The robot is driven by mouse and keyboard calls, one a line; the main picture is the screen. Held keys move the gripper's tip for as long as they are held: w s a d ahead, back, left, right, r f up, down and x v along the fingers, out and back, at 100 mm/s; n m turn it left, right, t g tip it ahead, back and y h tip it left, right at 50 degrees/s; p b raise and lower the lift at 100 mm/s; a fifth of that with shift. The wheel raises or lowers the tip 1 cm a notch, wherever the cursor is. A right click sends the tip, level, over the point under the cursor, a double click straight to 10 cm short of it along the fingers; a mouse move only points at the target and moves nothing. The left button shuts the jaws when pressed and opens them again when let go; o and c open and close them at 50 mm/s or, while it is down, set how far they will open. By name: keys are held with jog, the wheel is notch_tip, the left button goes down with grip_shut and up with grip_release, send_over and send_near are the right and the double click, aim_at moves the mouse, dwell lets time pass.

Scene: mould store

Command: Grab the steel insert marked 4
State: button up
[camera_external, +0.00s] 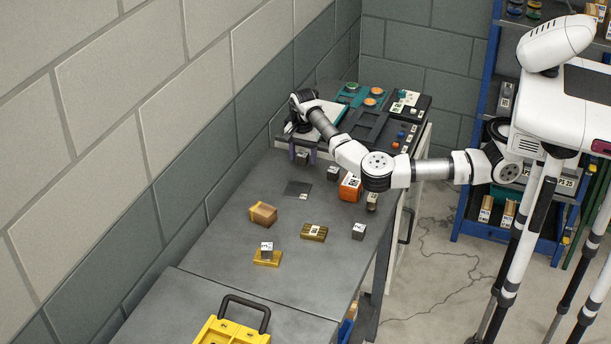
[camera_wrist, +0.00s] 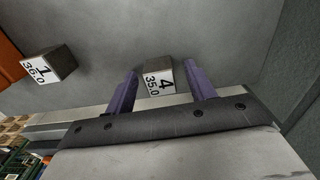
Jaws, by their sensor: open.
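The steel insert marked 4 (camera_wrist: 158,79) is a small grey block with a white label reading 4 and 35.0. In the wrist view it appears between the two purple fingers of my open gripper (camera_wrist: 161,70), with a gap on each side. In the external view my gripper (camera_external: 302,152) points down at the far end of the grey table, and the insert (camera_external: 302,159) shows partly hidden at the fingers. I cannot tell how far down its sides the fingers reach. A similar insert marked 1, 36.0 (camera_wrist: 50,66), stands to the left in the wrist view.
The insert marked 1 (camera_external: 333,173) and an orange block (camera_external: 350,187) stand to the right of my gripper. A flat dark plate (camera_external: 298,189) lies nearer. More blocks are spread over the table (camera_external: 215,240). A wall (camera_external: 250,130) runs along the left.

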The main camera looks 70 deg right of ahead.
grip_shut()
dwell(0.4)
